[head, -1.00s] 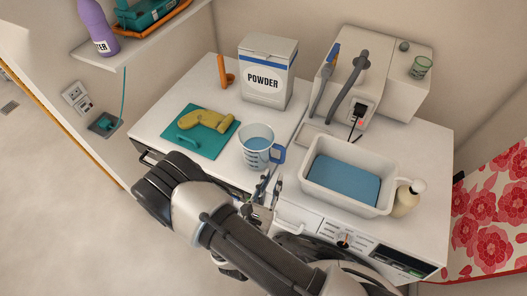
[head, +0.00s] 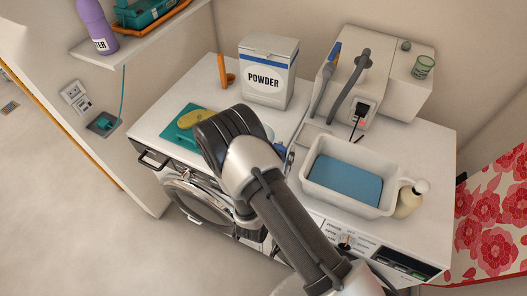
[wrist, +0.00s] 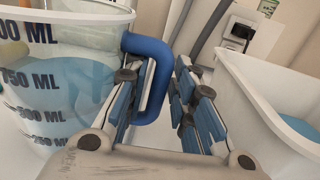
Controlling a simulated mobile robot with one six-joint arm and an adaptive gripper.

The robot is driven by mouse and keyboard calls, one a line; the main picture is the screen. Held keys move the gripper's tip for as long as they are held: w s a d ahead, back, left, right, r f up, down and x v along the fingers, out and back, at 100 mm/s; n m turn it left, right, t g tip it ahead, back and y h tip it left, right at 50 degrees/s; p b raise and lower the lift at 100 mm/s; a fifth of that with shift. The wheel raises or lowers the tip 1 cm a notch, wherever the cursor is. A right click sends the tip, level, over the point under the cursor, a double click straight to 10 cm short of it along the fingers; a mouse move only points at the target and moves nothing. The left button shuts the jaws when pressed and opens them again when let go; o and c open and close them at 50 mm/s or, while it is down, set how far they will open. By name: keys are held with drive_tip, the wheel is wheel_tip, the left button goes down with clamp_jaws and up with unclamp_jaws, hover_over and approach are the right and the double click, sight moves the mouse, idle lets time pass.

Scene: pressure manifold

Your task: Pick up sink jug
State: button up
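The sink jug (wrist: 60,85) is a clear measuring jug with dark millilitre marks, bluish water and a blue handle (wrist: 155,75). It fills the left of the wrist view and stands upright. In the head view my arm hides most of it. My gripper (wrist: 165,95) is at the handle, with the handle between its blue-padded fingers. The fingers are apart, and a gap shows between the handle and the right finger. The left finger is close to the handle; I cannot tell if it touches.
A white basin (head: 347,205) of blue water stands right of the jug, with a soap bottle (head: 410,198) beside it. A powder box (head: 267,72) stands behind. A teal mat (head: 183,130) with a yellow item (head: 198,119) lies left.

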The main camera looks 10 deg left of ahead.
clamp_jaws()
idle(0.7)
